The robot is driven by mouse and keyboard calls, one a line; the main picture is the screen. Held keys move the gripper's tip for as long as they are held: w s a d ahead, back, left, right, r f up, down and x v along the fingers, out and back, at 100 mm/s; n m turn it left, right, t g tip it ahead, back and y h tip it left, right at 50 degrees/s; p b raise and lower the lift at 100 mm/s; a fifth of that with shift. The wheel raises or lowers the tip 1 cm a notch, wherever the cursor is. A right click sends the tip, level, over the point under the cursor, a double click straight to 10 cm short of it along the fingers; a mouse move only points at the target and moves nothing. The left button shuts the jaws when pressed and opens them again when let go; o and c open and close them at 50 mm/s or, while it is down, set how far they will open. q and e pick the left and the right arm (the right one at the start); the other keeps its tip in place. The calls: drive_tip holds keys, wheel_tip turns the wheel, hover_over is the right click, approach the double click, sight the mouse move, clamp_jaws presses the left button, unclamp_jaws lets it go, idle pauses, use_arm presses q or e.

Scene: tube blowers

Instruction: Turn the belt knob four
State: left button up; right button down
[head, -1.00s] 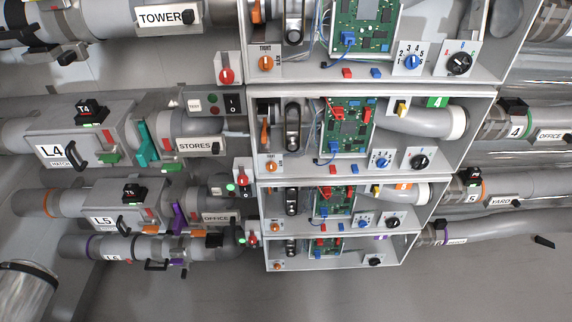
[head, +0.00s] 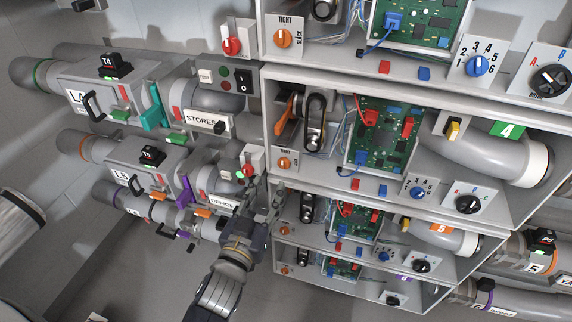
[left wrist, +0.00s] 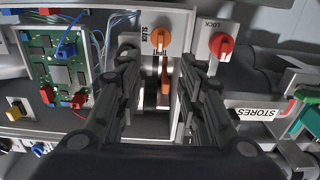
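The belt knob of the box marked with a green 4 (head: 507,130) is a small orange knob (head: 284,163) at that box's lower left corner. In the left wrist view this orange knob (left wrist: 160,38) sits on a white plate reading SLACK, upside down. My left gripper (head: 272,196) is just below the knob in the head view. In the left wrist view its two fingers (left wrist: 158,62) are apart, with the knob seen in the gap beyond the tips; contact is not visible. My right gripper is not in view.
A red LOCK knob (left wrist: 220,44) is close beside the fingers. An orange lever (head: 285,115) and the belt (head: 315,122) are inside box four. Similar boxes with orange knobs are above and below. The STORES pipe unit (head: 205,120) is at left.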

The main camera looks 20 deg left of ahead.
sight(282, 162)
use_arm(q)
drive_tip(key=w, duration=0.5)
drive_tip(key=w+p, duration=0.1)
drive_tip(key=w, duration=0.3)
drive_tip(key=shift+w+d, duration=0.2)
drive_tip(key=shift+w, duration=0.2)
drive_tip(key=c, duration=0.7)
